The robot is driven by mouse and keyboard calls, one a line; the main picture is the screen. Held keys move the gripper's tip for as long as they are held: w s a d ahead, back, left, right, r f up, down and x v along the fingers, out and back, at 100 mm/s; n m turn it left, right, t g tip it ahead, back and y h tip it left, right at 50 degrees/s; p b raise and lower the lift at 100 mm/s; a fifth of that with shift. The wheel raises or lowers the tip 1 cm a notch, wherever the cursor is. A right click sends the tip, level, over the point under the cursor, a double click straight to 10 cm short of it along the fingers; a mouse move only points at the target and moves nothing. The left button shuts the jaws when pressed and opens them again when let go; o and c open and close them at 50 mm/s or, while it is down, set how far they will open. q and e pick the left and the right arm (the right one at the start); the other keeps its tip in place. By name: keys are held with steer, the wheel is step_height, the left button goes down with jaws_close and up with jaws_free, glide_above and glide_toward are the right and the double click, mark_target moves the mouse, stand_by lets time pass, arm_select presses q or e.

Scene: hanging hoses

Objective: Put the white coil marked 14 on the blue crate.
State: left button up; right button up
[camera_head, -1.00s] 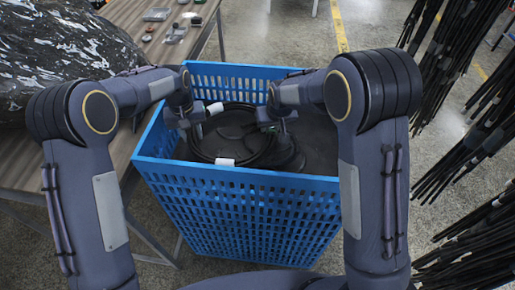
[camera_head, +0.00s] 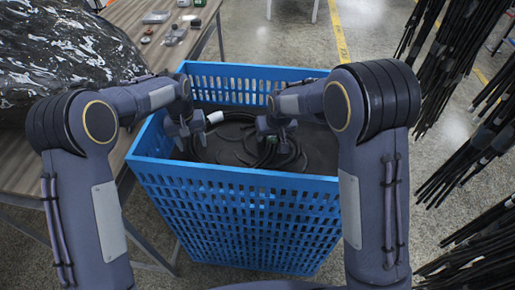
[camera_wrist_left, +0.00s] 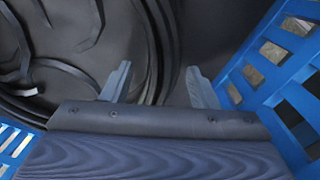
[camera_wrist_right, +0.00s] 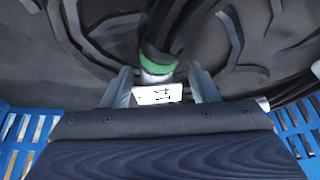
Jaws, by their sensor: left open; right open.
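A black hose coil (camera_head: 297,155) lies on the dark floor of the blue crate (camera_head: 240,182). I see no white coil; the hose has a white tag (camera_wrist_right: 160,95) with a mark that looks like 14, beside a green band (camera_wrist_right: 157,56). My right gripper (camera_head: 275,138) is open inside the crate, with the tag between its fingers in the right wrist view. My left gripper (camera_head: 195,140) is open inside the crate at the left, near a white hose end (camera_head: 214,117). In the left wrist view, black hose strands (camera_wrist_left: 160,40) run behind its fingers.
A wooden table (camera_head: 125,15) with a black-and-white patterned bundle (camera_head: 65,50) and small parts stands at the left. Several bunches of dark hoses (camera_head: 470,140) hang at the right. The crate's walls surround both grippers. Concrete floor is open behind the crate.

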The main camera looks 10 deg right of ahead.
steer(key=shift+r, duration=0.15)
arm_select(q)
step_height(320, 180, up, 12)
steer(key=shift+a+f, duration=0.2)
arm_select(e)
steer(key=v, duration=1.1)
steer(key=shift+s+r, duration=0.15)
steer(key=shift+r, duration=0.2)
steer(key=shift+d, duration=0.15)
